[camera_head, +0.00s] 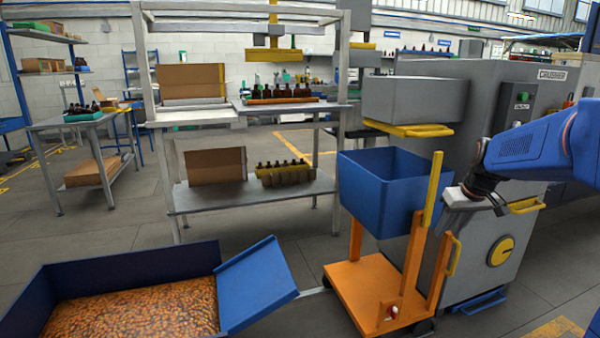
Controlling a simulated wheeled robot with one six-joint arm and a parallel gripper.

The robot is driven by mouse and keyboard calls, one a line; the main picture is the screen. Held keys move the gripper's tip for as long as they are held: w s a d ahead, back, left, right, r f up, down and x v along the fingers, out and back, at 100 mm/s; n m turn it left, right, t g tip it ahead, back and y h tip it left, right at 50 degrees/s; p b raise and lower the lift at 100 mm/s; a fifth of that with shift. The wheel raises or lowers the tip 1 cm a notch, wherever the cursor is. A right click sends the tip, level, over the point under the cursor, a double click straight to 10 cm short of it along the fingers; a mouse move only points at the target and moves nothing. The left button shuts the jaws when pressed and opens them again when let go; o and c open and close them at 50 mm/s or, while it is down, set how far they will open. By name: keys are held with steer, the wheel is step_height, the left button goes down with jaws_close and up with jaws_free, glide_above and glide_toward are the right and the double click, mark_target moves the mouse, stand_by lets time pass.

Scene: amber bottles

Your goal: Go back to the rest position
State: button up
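My arm (530,145), blue with a dark wrist, reaches in from the right edge. My gripper (462,203), a light grey block at the arm's end, hangs just right of the yellow handle post of an orange cart (365,285), in front of the grey machine (500,110). Its fingers are too small to make out, so I cannot tell whether it is open or holds anything. Amber bottles stand in a row on the rack's upper shelf (278,92), and more stand in a yellowish holder on the lower shelf (285,172), far from my gripper.
A blue bin (375,190) sits on the orange cart, close left of my gripper. A large blue container (130,265) of orange-brown pieces fills the lower left. Cardboard boxes (215,165) stand on the metal rack. Grey floor is open between rack and cart.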

steer(key=s+a, duration=0.5)
steer(key=s, duration=0.4)
steer(key=s+a, duration=0.5)
steer(key=s, duration=0.4)
steer(key=s+a+f, duration=0.1)
steer(key=s+f, duration=0.1)
steer(key=s, duration=0.5)
steer(key=s+a+f+m, duration=0.1)
steer(key=s+a+f, duration=0.1)
steer(key=s, duration=0.6)
steer(key=shift+a+f, duration=0.3)
steer(key=shift+f, duration=0.1)
